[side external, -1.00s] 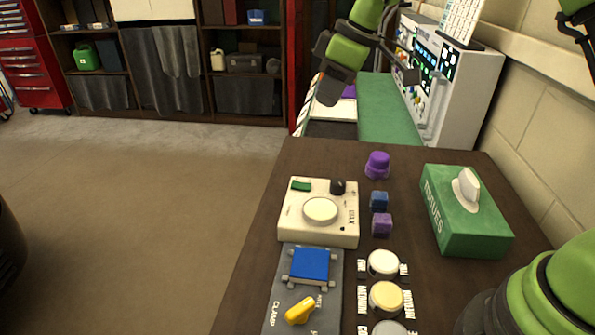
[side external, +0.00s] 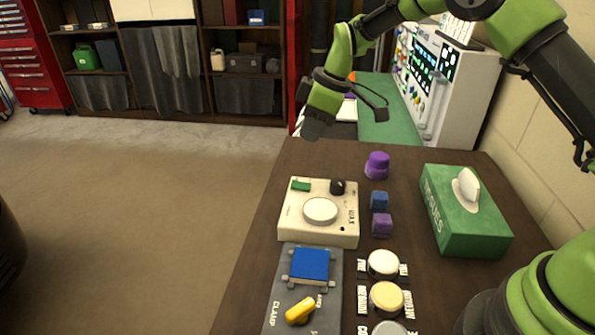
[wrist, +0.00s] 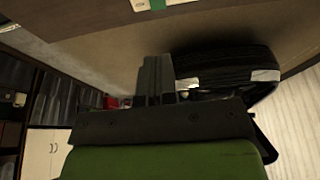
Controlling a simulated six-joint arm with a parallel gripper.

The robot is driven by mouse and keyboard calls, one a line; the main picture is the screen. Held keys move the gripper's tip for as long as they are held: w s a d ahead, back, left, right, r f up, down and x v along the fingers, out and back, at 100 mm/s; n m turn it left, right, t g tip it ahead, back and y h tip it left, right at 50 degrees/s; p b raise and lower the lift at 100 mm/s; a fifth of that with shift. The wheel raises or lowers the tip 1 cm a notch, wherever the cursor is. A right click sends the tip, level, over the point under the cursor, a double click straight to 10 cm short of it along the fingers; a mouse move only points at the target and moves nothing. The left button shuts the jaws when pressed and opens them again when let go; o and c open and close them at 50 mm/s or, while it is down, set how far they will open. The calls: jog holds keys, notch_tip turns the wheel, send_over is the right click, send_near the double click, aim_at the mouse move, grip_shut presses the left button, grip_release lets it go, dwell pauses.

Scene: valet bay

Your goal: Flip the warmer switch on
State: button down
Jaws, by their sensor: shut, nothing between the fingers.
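The warmer (side external: 290,226) is a cream box on the dark bench, with a round white disc on top, a black knob (side external: 338,187) and a small green switch (side external: 301,185) at its far left corner. I cannot tell which way the switch is set. My gripper (side external: 313,131) hangs above and beyond the warmer's far edge, pointing down, apart from the switch. Its fingers are together and empty; they also show in the wrist view (wrist: 154,78). A cream and green piece (wrist: 140,5) is cut off at the top of the wrist view.
A purple knobbed piece (side external: 377,166), a blue cube (side external: 379,201) and a purple cube (side external: 382,224) stand right of the warmer. A green tissue box (side external: 465,235) is farther right. A clamp plate (side external: 283,310) lies in front. Open floor is left.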

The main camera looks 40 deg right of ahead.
aim_at(300, 184)
jog(key=x, duration=1)
jog(key=shift+s+d+f, duration=0.15)
jog(key=shift+s+f, duration=0.05)
jog(key=shift+f, duration=0.1)
jog(key=shift+f, duration=0.4)
jog(key=shift+s+d+r, duration=0.15)
jog(key=shift+s+d, duration=0.35)
jog(key=shift+r, duration=0.2)
jog(key=v, duration=1.3)
jog(key=shift+r, duration=0.4)
jog(key=shift+w+a, duration=0.2)
